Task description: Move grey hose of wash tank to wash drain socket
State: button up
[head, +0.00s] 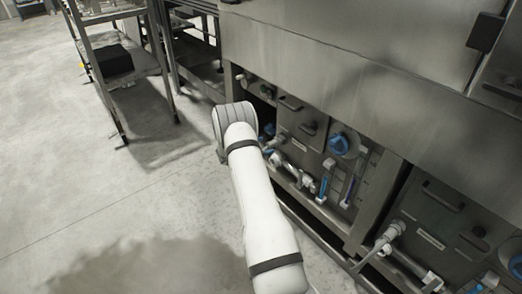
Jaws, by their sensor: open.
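My white arm reaches up from the bottom centre in the head view and ends at a grey ribbed joint in front of the steel washer (300,60). My gripper cannot be made out; the arm hides what lies behind it. Pale grey pipe-like parts (292,172) show low in the open bay just right of the arm; I cannot tell whether they are a hose. Another pale grey fitting (392,232) stands out from the lower right bay, with a thin grey length running down left from it. I cannot tell which part is the drain socket.
A round blue part (340,143) and blue upright tubes (325,180) sit in the middle bay. A steel frame post (375,205) parts the bays. A metal rack (112,75) with a black box (104,60) stands at the upper left. The concrete floor (70,200) at left is clear.

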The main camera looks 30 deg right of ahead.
aim_at(268, 145)
jog(key=b+x, duration=0.1)
jog(key=x, duration=0.4)
jog(key=shift+s+f, duration=0.1)
jog(key=shift+f, duration=0.05)
jog(key=shift+d+f+b, duration=0.1)
jog(key=shift+d+b, duration=0.25)
jog(key=shift+d, duration=0.25)
jog(key=shift+c, duration=0.4)
grip_shut()
jog(key=shift+a, duration=0.45)
jog(key=shift+a, duration=1.9)
jog(key=shift+a, duration=0.15)
